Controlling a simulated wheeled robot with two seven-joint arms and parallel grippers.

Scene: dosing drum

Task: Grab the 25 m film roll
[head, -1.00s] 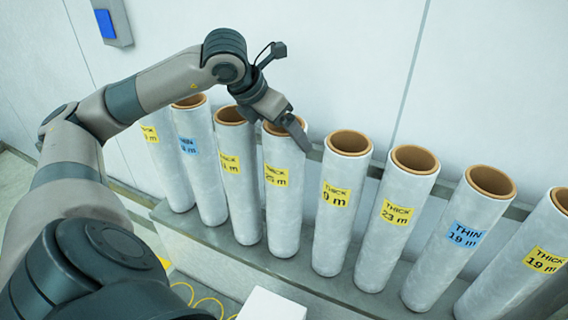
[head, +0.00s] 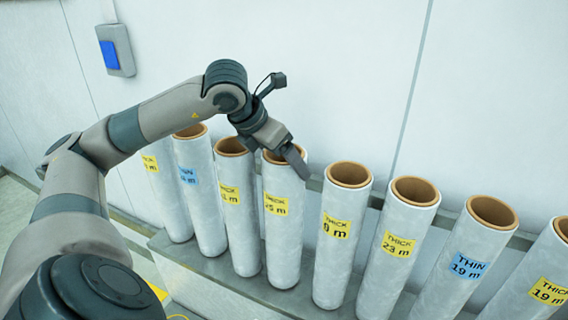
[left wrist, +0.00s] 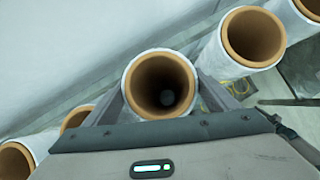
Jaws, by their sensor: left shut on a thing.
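The 25 m film roll (head: 283,215) is a pale wrapped roll on a brown core, with a yellow THICK label whose first digit is hard to read. It stands upright on the shelf in the row. My left gripper (head: 286,155) is at its top end, shut on it. In the left wrist view the same roll (left wrist: 160,84) shows end-on between the two fingers, its hollow core facing me. One finger is hidden in the head view. My right gripper is not in view.
Similar rolls stand close on both sides, including a THICK 9 m roll (head: 342,250), a THICK 23 m roll (head: 398,260) and a THIN 19 m roll (head: 462,260). A grey rail runs behind them at the wall. They share a grey shelf (head: 250,290). A blue switch (head: 110,54) is on the wall.

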